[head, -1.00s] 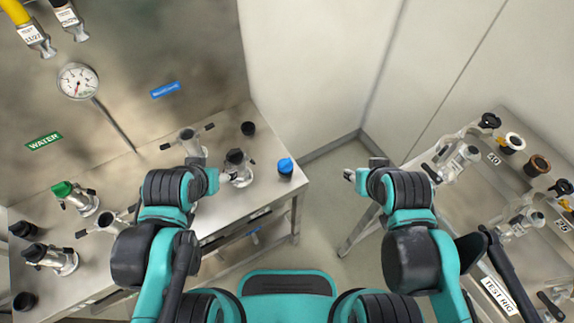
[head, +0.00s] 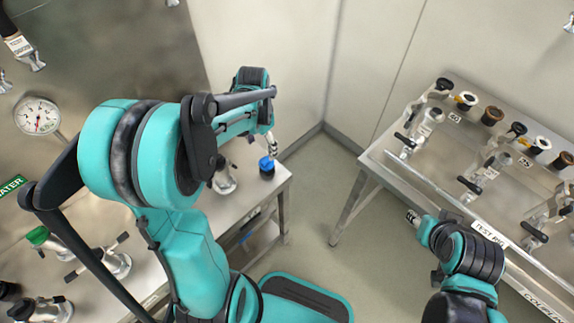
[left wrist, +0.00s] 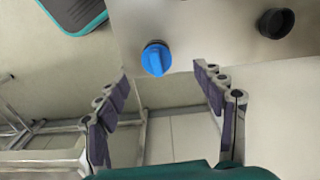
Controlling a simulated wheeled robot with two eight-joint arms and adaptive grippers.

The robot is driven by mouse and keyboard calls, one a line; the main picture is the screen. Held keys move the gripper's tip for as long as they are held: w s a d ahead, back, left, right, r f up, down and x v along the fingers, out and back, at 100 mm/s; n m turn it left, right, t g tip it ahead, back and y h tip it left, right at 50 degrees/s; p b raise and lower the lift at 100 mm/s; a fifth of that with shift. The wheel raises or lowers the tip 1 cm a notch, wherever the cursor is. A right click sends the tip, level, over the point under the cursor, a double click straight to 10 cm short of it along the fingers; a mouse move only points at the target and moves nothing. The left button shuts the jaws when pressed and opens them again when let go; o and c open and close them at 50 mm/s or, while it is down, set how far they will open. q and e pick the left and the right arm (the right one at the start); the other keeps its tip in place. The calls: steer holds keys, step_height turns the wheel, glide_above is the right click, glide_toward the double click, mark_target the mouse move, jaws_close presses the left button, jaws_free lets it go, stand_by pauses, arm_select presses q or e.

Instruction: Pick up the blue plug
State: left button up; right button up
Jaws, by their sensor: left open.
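The blue plug (head: 267,164) stands near the right end of the left steel table. Its blue top also shows in the left wrist view (left wrist: 155,58), near the table edge. My left gripper (head: 271,146) is just above and beyond the plug in the head view. In the left wrist view my left gripper (left wrist: 161,69) is open and empty, with the blue plug between its spread fingertips but not visibly touched. My right gripper (head: 412,217) is small in the head view, beside the right-hand rig; its jaws are unclear.
A dark plug (left wrist: 275,23) stands near the blue one. A metal valve fitting (head: 224,178) is left of the blue plug, with more fittings beyond my left arm. The right rig table (head: 376,172) carries several fittings and caps. Open floor (head: 315,215) lies between the tables.

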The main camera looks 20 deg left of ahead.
mark_target(266, 159)
arm_select(q)
step_height(266, 159, down, 3)
steer(key=shift+w+d+r+b, duration=0.1)
steer(key=shift+w+d+b, duration=0.05)
steer(key=shift+b, duration=0.4)
steer(key=f+b, duration=0.1)
steer(key=f, duration=0.2)
steer(key=f+b, duration=0.1)
steer(key=f, duration=0.1)
steer(key=shift+w+d+f+b, duration=0.15)
steer(key=shift+d+b, duration=0.15)
steer(key=shift+d, duration=0.05)
steer(key=shift+c, duration=0.6)
steer(key=c, duration=1.1)
